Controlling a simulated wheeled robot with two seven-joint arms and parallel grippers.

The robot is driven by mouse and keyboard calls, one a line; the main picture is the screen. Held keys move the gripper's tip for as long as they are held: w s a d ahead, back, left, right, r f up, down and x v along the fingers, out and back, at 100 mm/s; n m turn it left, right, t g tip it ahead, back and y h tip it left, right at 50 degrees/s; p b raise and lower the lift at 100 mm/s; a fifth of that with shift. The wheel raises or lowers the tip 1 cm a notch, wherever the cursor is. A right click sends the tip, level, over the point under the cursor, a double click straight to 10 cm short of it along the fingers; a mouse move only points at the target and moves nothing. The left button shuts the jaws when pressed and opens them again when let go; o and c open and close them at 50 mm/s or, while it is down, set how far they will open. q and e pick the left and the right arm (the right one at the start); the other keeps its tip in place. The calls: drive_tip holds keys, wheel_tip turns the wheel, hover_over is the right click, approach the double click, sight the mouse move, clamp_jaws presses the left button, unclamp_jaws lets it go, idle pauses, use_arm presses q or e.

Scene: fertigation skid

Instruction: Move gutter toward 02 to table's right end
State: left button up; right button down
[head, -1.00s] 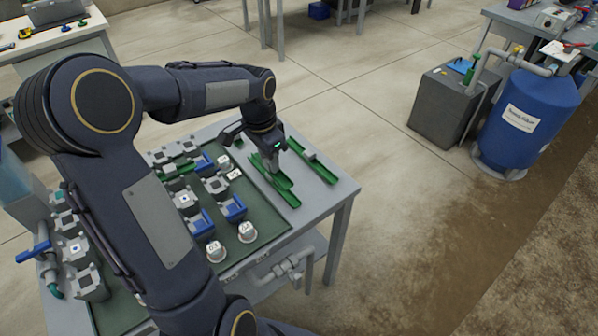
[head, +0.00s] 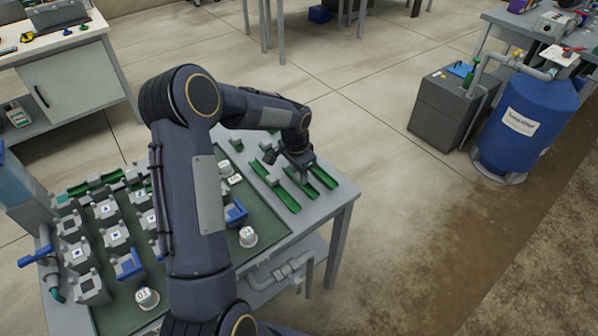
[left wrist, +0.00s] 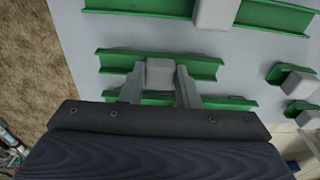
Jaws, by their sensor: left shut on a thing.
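My left gripper (head: 299,172) is over the right end of the table (head: 337,200), among green gutters. In the left wrist view its two fingers (left wrist: 160,88) are shut on the grey block in the middle of a green gutter (left wrist: 206,66). Another gutter (left wrist: 130,97) lies close beside it, partly hidden by the gripper. A further gutter (left wrist: 270,15) with a grey block lies on the opposite side. I cannot tell whether the held gutter touches the tabletop. The label 02 is not clearly readable. My right gripper is not in view.
A dark green mat (head: 265,222) carries grey blocks, blue pieces such as this one (head: 236,213), and white caps (head: 248,237). My left arm hides its middle. A blue tank (head: 525,120) and a grey box (head: 447,105) stand on the floor beyond the table.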

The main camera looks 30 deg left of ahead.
use_arm(q)
drive_tip(key=shift+f, duration=0.1)
drive_tip(key=o, duration=1)
